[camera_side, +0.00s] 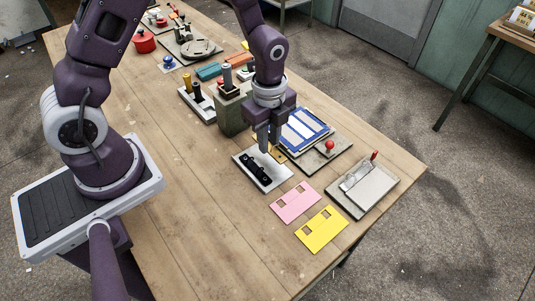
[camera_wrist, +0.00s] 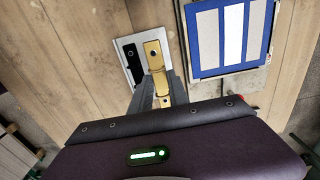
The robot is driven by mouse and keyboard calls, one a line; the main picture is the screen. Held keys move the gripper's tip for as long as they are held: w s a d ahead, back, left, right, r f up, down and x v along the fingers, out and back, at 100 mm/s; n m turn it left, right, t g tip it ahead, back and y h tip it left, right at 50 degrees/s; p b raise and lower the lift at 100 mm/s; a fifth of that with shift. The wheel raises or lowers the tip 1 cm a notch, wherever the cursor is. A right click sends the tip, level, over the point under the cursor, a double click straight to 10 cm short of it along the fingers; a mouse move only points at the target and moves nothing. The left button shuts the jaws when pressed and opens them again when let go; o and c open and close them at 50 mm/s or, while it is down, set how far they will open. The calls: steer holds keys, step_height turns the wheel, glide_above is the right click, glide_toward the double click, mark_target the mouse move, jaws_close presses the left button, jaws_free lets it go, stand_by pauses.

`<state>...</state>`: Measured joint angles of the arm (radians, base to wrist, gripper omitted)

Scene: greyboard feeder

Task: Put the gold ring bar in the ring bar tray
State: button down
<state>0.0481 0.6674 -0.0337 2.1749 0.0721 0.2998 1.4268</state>
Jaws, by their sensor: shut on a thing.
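The gold ring bar (camera_wrist: 154,58) is between the fingers of my gripper (camera_wrist: 158,82), which is shut on it. In the side view, parts of the gold bar (camera_side: 281,156) show beside my gripper (camera_side: 268,146), and the fingers hide the rest. The ring bar tray (camera_side: 280,178) is a pale flat plate holding a black ring bar (camera_side: 255,167) on its near-left side. In the wrist view, the gold bar lies alongside the black bar (camera_wrist: 133,62), over the tray's right part. I cannot tell whether the gold bar touches the tray.
A blue-framed panel (camera_side: 304,129) lies close to the right of my gripper, near a red-knobbed fixture (camera_side: 329,146). Pink (camera_side: 295,203) and yellow (camera_side: 321,230) cut sheets lie in front. A grey block (camera_side: 232,116) stands behind. The table's left front is clear.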

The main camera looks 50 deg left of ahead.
mark_target(269, 161)
step_height(269, 161, down, 5)
steer(key=shift+r, duration=0.15)
steer(key=c, duration=1.5)
jaws_free()
steer(key=shift+c, duration=0.2)
step_height(269, 161, up, 12)
steer(key=shift+r, duration=0.1)
steer(key=s+a+r+n+t, duration=0.2)
steer(key=s+r+n+t, duration=0.3)
steer(key=s+r+n, duration=1.2)
steer(key=shift+s+a+r+n+t, duration=0.2)
steer(key=shift+r+n+t, duration=0.15)
steer(key=shift+n, duration=0.15)
